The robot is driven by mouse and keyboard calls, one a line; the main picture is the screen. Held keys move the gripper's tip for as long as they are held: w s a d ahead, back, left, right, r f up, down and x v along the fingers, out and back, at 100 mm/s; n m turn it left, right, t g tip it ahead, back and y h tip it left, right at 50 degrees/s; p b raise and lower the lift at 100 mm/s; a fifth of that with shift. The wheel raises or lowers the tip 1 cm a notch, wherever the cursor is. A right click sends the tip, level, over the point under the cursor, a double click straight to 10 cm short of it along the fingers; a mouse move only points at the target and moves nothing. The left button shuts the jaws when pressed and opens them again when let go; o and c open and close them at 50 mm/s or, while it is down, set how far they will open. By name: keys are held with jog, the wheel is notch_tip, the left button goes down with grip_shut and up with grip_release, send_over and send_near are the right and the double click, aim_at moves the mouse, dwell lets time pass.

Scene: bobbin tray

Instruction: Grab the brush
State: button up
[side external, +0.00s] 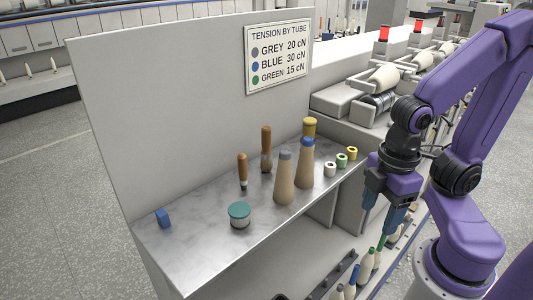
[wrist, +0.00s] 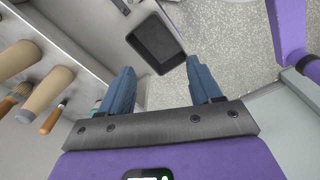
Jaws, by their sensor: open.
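The brush (side external: 266,142) appears to be the taller orange-brown handled tool, standing upright on the grey shelf (side external: 190,248) behind two tan cones, with a wider, bristle-like lower end. In the wrist view what looks like the brush (wrist: 20,92) is at the left edge, partly hidden by a cone. A shorter orange-handled tool (side external: 242,168) with a dark lower end stands to its left; it also shows in the wrist view (wrist: 52,118). My gripper (side external: 380,217) is open and empty, right of the shelf and apart from the brush. Its blue fingers (wrist: 160,80) show in the wrist view.
A grey-topped cone (side external: 284,180) and a blue-topped cone (side external: 305,165) stand in front of the brush.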

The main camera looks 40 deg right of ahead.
notch_tip(320, 180, up, 5)
jog(key=w+d+n+t+h, duration=0.1)
jog(key=w+n+t+h, duration=0.4)
jog(key=w, duration=1.3)
jog(key=w+n+t+h, duration=0.3)
jog(key=w+n+h, duration=0.4)
jog(key=w, duration=1.1)
send_near(265, 141)
jog(key=shift+n+y, duration=0.3)
jog(key=x, duration=0.8)
jog(key=shift+d+r, duration=0.2)
jog(key=shift+x, duration=2.65)
jog(key=shift+r, duration=0.1)
jog(key=c, duration=1.1)
